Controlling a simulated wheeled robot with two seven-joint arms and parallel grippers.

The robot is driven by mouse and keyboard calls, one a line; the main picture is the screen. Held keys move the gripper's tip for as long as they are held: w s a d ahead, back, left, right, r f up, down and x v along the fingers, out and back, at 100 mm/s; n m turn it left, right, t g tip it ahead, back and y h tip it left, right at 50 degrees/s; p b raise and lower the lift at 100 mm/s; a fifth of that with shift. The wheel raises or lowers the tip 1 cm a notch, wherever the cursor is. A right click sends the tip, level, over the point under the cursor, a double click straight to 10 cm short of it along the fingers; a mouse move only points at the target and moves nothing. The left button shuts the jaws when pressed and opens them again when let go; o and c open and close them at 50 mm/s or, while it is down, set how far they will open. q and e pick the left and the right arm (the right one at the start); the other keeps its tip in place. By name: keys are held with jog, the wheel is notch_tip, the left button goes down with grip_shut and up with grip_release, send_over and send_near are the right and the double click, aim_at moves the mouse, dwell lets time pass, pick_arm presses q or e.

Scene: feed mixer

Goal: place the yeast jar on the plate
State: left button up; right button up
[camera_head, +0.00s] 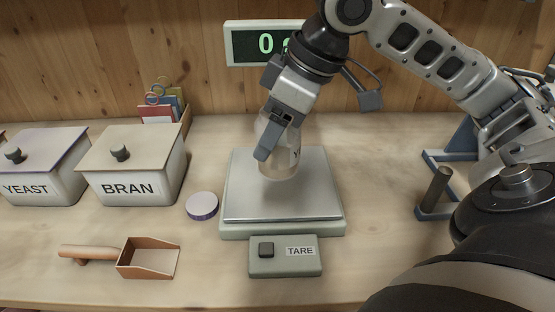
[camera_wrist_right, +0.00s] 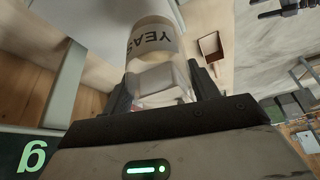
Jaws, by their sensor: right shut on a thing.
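The wrist view shows the jar (camera_wrist_right: 155,50) between the two fingers, with "YEAS" readable. The plate (camera_head: 245,190) is the flat grey top of the green scale. I cannot tell whether the jar's base touches the plate. My left gripper is not in view.
A purple-rimmed lid (camera_head: 202,206) lies just left of the scale. A copper scoop (camera_head: 150,259) lies front left. The bran bin (camera_head: 135,165) and yeast bin (camera_head: 42,168) stand at the left. The tare box (camera_head: 285,257) sits in front of the plate, and a display (camera_head: 250,44) hangs behind.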

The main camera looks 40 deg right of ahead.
jog(key=w+d+f+b, duration=0.1)
jog(key=f, duration=0.1)
jog(key=w+d+f, duration=0.1)
jog(key=f, duration=0.2)
jog(key=w+d+f+b, duration=0.1)
jog(key=f, duration=0.2)
jog(key=shift+w+d+b, duration=0.1)
jog(key=shift+d+b, duration=0.2)
jog(key=shift+b, duration=0.05)
jog(key=shift+f, duration=0.6)
jog(key=o, duration=1)
jog(key=shift+r, duration=0.1)
